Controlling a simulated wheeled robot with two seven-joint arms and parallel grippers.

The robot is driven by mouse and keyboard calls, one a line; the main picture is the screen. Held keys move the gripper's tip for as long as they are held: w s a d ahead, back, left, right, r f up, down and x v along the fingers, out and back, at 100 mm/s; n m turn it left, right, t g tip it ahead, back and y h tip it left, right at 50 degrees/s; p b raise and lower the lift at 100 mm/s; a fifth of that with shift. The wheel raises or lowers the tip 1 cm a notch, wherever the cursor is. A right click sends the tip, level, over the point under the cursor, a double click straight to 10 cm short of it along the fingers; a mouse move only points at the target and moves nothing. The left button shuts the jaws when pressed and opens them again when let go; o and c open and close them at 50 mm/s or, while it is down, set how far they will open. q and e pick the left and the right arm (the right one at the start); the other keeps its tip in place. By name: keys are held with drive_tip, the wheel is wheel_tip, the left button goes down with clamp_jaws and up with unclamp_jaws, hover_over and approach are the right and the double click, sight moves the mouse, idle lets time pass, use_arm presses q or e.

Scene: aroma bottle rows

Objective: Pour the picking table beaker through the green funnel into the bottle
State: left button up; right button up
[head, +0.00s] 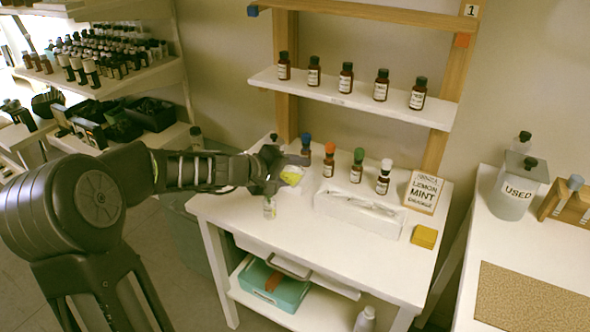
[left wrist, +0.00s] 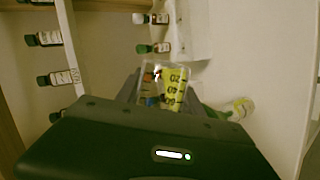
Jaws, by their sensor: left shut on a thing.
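My left gripper (head: 278,172) is shut on a clear beaker (head: 291,176) holding yellow liquid, above the white table's left part. In the left wrist view the beaker (left wrist: 165,88) shows dark graduation marks and looks tilted. A small clear bottle (head: 269,208) with a pale green label stands on the table just below the gripper. In the left wrist view a green shape (left wrist: 216,113), likely the green funnel, shows partly behind the gripper, beside a whitish round shape (left wrist: 243,106). The gripper hides the bottle's top in the head view. My right gripper is not in view.
Brown bottles with blue, orange, green (head: 357,165) and white (head: 384,177) caps stand behind on the table. A white tray (head: 345,222), a lemon mint sign (head: 423,192) and a yellow block (head: 425,237) lie to the right. A shelf (head: 350,98) of bottles hangs above.

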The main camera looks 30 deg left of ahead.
use_arm(q)
drive_tip(key=shift+a+r+n+h, duration=0.25)
drive_tip(key=shift+r+n+h, duration=0.05)
drive_tip(key=shift+n+h, duration=0.1)
drive_tip(key=shift+a+r, duration=0.1)
drive_tip(key=shift+a, duration=0.1)
idle(0.5)
drive_tip(key=shift+a+f+n+t+h+b, duration=0.1)
drive_tip(key=shift+f+n+t+h+b, duration=0.25)
drive_tip(key=shift+n+h+b, duration=0.65)
idle(3.8)
drive_tip(key=shift+a+r+b, duration=0.1)
drive_tip(key=shift+r+b, duration=0.05)
drive_tip(key=shift+b, duration=0.35)
idle(1.6)
